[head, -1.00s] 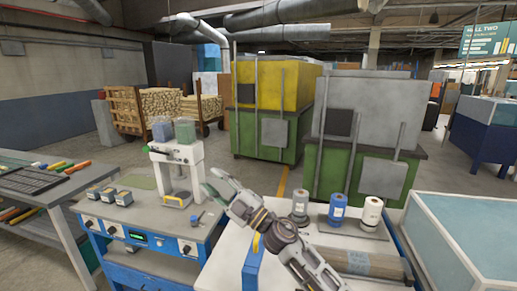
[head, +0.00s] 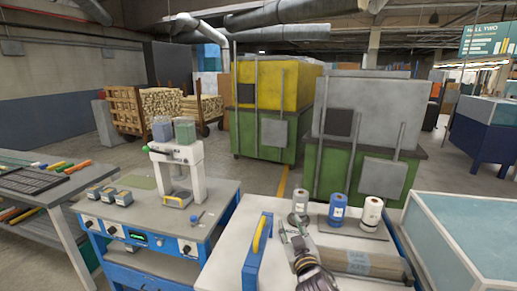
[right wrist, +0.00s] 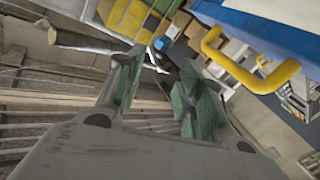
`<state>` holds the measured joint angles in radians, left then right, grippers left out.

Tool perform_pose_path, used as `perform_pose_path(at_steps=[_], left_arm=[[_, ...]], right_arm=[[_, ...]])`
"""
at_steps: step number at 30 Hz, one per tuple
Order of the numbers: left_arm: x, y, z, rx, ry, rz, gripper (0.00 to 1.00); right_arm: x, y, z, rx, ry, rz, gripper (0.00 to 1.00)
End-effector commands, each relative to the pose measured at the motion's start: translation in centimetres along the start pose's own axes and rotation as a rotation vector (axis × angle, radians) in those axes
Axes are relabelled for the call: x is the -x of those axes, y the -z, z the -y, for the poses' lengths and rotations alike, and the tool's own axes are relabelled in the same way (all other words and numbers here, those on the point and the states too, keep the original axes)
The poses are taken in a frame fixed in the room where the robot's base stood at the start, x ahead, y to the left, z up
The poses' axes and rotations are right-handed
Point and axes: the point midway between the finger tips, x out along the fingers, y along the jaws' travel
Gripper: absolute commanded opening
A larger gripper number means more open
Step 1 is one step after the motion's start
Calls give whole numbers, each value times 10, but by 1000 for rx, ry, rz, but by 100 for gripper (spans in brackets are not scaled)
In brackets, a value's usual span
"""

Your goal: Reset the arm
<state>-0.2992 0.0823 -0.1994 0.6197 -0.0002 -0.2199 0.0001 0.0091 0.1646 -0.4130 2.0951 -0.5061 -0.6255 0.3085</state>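My right gripper (head: 291,232) is over the white table, in front of the spools and to the right of a blue box with a yellow handle (head: 257,250). Its arm comes up from the bottom of the head view. In the right wrist view its two green-padded fingers (right wrist: 160,92) stand apart with nothing between them, so it is open and empty. The blue box's yellow handle (right wrist: 245,68) shows at the upper right there. My left gripper is in neither current view.
Grey, blue (head: 337,210) and white (head: 371,214) spools stand behind the right gripper. A brown roll (head: 362,261) lies at its right. A blue workbench with a white press (head: 197,170) is at the left. A glass-topped case (head: 465,240) is at the right.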

Motion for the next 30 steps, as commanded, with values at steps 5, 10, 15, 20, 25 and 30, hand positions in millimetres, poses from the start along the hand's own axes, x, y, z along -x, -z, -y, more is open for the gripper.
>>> perform_pose_path(at_steps=[5, 10, 15, 20, 25, 30], left_arm=[[0, 0, 0, 0, 0, 0, 51], [0, 0, 0, 0, 0, 0, 51], [0, 0, 0, 0, 0, 0, 51], [0, 0, 0, 0, 0, 0, 51], [0, 0, 0, 0, 0, 0, 51], [0, 0, 0, 0, 0, 0, 51]], right_arm=[[29, -57, -13, -51, -17, 200, 37], [63, -106, -20, -90, -16, 385, 37], [102, -148, -24, -120, -1, 562, 37], [146, -182, -24, -145, 28, 725, 37], [195, -211, -21, -166, 74, 894, 37], [232, -227, -19, -177, 112, 1008, 37]])
